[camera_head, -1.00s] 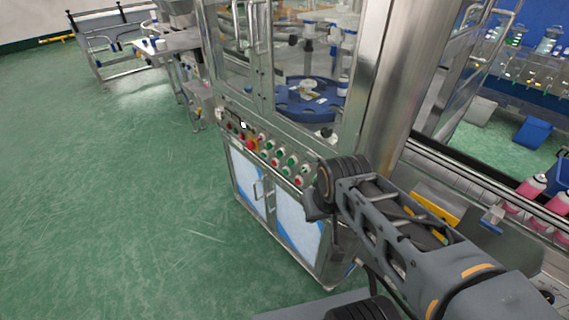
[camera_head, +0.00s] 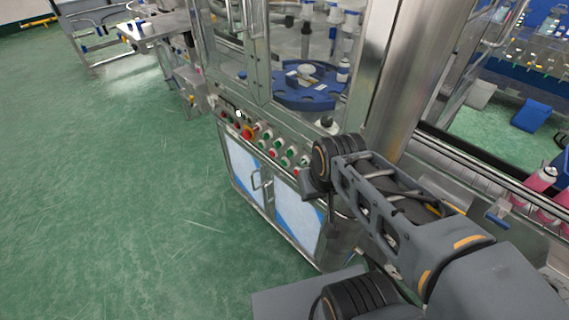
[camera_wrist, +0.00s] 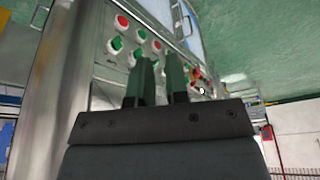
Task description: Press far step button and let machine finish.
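The crimping machine's sloped control panel (camera_head: 262,143) carries rows of red and green buttons. It also shows in the wrist view, with red and green buttons (camera_wrist: 140,36) at upper middle and more behind my fingers. A small white round spot (camera_head: 239,114) sits at the panel's far end; a similar one (camera_wrist: 202,91) shows right of my fingers. I cannot tell which button is the far step button. My gripper (camera_wrist: 160,66) is empty, its two fingers apart with a narrow gap. They appear apart from the panel. In the head view my arm hides the gripper.
The machine's glass-walled cabinet holds a blue rotary table (camera_head: 300,96). A thick steel post (camera_head: 386,70) stands right of it, near my arm. A conveyor with pink bottles (camera_head: 541,180) runs at right. The green floor (camera_head: 110,215) at left is clear.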

